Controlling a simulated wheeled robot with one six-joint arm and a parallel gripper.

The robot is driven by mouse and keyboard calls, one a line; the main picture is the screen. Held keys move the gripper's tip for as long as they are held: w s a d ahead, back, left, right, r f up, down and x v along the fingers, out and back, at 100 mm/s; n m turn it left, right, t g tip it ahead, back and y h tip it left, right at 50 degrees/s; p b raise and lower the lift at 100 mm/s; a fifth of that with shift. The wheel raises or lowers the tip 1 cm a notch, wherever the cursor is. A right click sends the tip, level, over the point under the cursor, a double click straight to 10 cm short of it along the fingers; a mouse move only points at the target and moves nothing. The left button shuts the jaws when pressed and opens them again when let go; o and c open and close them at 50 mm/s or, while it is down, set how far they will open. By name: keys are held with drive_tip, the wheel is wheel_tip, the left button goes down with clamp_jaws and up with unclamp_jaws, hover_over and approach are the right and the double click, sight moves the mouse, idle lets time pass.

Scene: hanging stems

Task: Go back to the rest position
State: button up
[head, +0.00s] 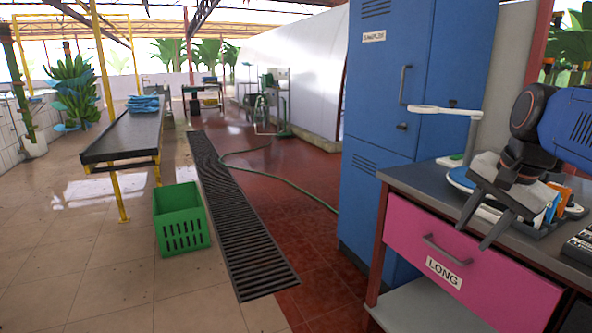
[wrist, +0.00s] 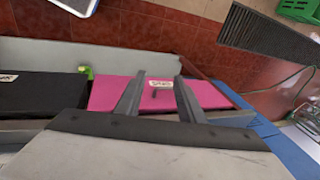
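My gripper (head: 482,225) hangs in front of the workbench at the right in the head view, its two grey fingers pointing down and apart. In the wrist view my gripper (wrist: 159,82) also shows its fingers spread with nothing between them. Beyond the fingers is the pink drawer front (wrist: 110,92) with its handle and white label. In the head view the pink drawer (head: 415,226) reads "LONG" and looks flush with the bench. No object is held.
The bench top (head: 425,183) holds a white lamp (head: 445,110) and tools close to my arm. A tall blue cabinet (head: 385,120) stands left of the bench. A green crate (head: 182,218), dark table (head: 125,135) and floor grate (head: 240,235) lie farther left. Open floor shows between.

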drive_tip(key=s+a+f+n, duration=0.4)
drive_tip(key=s+f+n, duration=0.1)
drive_tip(key=f, duration=0.3)
drive_tip(key=s+a+f+n+t, duration=0.1)
drive_tip(key=s+a+f+n, duration=0.4)
drive_tip(key=f, duration=0.4)
drive_tip(key=s+n, duration=0.1)
drive_tip(key=n, duration=0.1)
drive_tip(key=shift+n, duration=0.4)
